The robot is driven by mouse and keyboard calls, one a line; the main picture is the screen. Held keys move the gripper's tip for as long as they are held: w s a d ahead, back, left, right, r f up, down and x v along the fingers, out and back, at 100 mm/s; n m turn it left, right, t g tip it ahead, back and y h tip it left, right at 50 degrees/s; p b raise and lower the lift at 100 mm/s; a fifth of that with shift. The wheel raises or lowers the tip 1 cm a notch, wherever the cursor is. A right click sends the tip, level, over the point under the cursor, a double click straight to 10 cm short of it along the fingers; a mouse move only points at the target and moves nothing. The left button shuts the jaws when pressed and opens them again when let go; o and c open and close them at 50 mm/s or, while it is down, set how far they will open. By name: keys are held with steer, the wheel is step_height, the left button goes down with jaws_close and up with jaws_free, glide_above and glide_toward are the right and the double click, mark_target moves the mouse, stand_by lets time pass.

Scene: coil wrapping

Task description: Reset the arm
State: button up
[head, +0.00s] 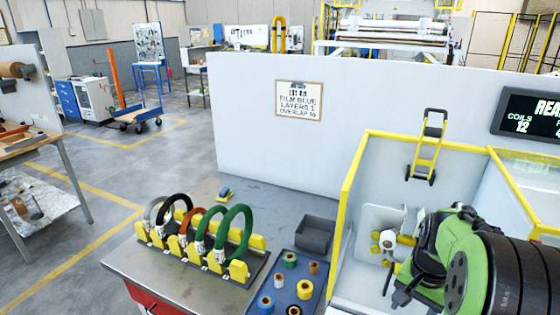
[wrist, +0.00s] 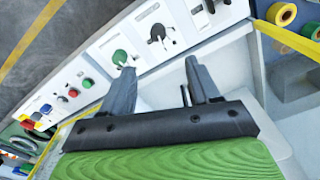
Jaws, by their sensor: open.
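My green and black arm is at the right of the head view. In that view my gripper is largely hidden by the arm. In the wrist view my gripper (wrist: 160,90) shows two dark grey fingers spread apart with nothing between them. It is in front of a white control panel (wrist: 105,52) with a green knob (wrist: 119,57), a black knob (wrist: 157,32) and several coloured buttons. I cannot tell how far the fingertips are from the panel.
Several coils, including a green coil (head: 234,234), stand in a yellow rack on the metal table (head: 200,282). A blue tray (head: 276,292) of tape rolls and a grey bin (head: 316,234) are beside it. A yellow-edged enclosure (head: 347,190) surrounds my arm. Open floor lies left.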

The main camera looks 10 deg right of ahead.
steer(key=s+a+r+n+t, duration=0.2)
steer(key=s+a+r+n, duration=0.2)
steer(key=a, duration=0.6)
steer(key=s+a+r+n+t, duration=0.3)
steer(key=s+a+r+n, duration=0.2)
steer(key=s+a+n, duration=0.2)
steer(key=a, duration=0.2)
steer(key=shift+s+a+r, duration=0.15)
steer(key=shift+a, duration=0.2)
